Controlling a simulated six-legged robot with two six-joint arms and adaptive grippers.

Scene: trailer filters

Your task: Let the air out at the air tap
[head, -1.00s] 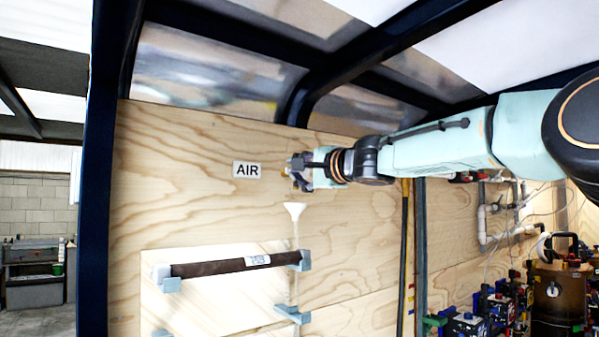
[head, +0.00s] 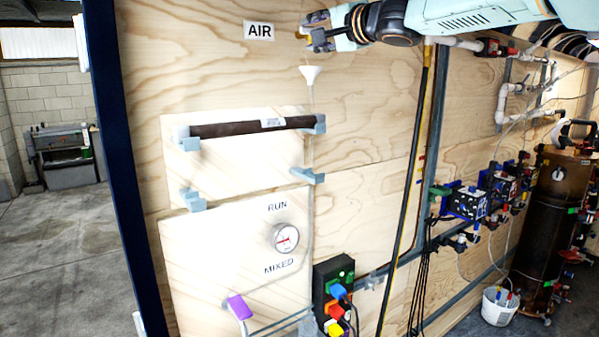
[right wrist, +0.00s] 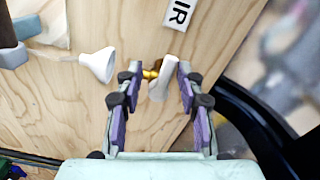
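The air tap (right wrist: 163,78) shows in the right wrist view as a brass fitting with a white lever on the plywood wall. My right gripper (right wrist: 159,72) has its purple-padded fingers apart, one on each side of the tap, with the lever nearest the right finger. Whether that finger touches it I cannot tell. In the head view my right gripper (head: 317,32) is at the wall, right of the AIR label (head: 259,31), and mostly hides the tap. A white funnel (head: 310,75) is just below. My left gripper is not in view.
Below are a dark filter tube (head: 230,129) in grey-blue brackets, a RUN/MIXED gauge (head: 286,238), a purple handle (head: 240,307) and a black box with coloured plugs (head: 333,285). Pipes, a brown tank (head: 555,215) and a white bucket (head: 498,305) stand right. Open floor lies left.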

